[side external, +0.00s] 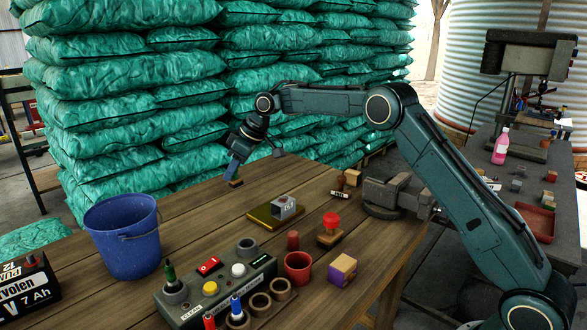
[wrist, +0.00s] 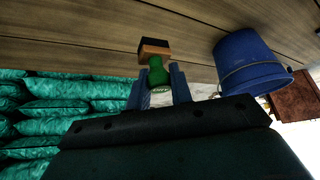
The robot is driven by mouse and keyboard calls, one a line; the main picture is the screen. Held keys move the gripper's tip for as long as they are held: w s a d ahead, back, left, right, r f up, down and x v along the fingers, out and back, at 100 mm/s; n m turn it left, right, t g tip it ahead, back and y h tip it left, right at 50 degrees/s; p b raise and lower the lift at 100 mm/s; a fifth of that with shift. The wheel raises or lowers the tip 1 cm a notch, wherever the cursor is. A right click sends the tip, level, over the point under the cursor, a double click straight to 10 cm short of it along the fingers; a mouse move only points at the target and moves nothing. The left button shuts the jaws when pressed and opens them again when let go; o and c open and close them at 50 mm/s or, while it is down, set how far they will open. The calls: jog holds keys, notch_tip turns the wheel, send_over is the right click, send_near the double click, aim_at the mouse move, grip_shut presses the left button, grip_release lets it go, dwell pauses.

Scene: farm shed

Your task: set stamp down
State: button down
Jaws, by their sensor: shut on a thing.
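The stamp has a green handle (wrist: 156,76) and a wooden base (wrist: 154,48) with a dark underside. My gripper (wrist: 159,82) is shut on the green handle, with one finger on each side. In the side external view my gripper (side external: 234,172) hangs at the table's (side external: 195,205) far edge, beyond the bucket and to its right. The stamp's base (side external: 236,183) shows small and dark below the fingertips, close to the tabletop. I cannot tell whether it touches the wood.
A blue bucket (side external: 123,240) stands at the left. A gold plate (side external: 268,218) with a grey metal block, a red-knobbed stamp (side external: 331,228), a button panel (side external: 215,290), a red cup (side external: 298,267) and a vise (side external: 390,192) occupy the middle and right. Green sacks (side external: 130,80) rise behind.

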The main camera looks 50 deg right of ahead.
jog(key=s+d+r, duration=0.3)
jog(key=s+d, duration=0.4)
jog(key=d, duration=0.1)
jog(key=s+d+r, duration=0.2)
jog(key=s+d, duration=0.5)
jog(key=d, duration=0.1)
jog(key=s+d+r, duration=0.2)
jog(key=s, duration=0.7)
jog(key=s+d+r, duration=0.2)
jog(key=s, duration=0.6)
jog(key=shift+y, duration=0.4)
notch_tip(320, 180, down, 16)
jog(key=shift+f, duration=0.1)
jog(key=shift+s+f, duration=0.1)
jog(key=shift+f, duration=2.05)
jog(key=shift+f, duration=0.1)
jog(key=c, duration=1.3)
grip_release()
jog(key=shift+o, duration=0.2)
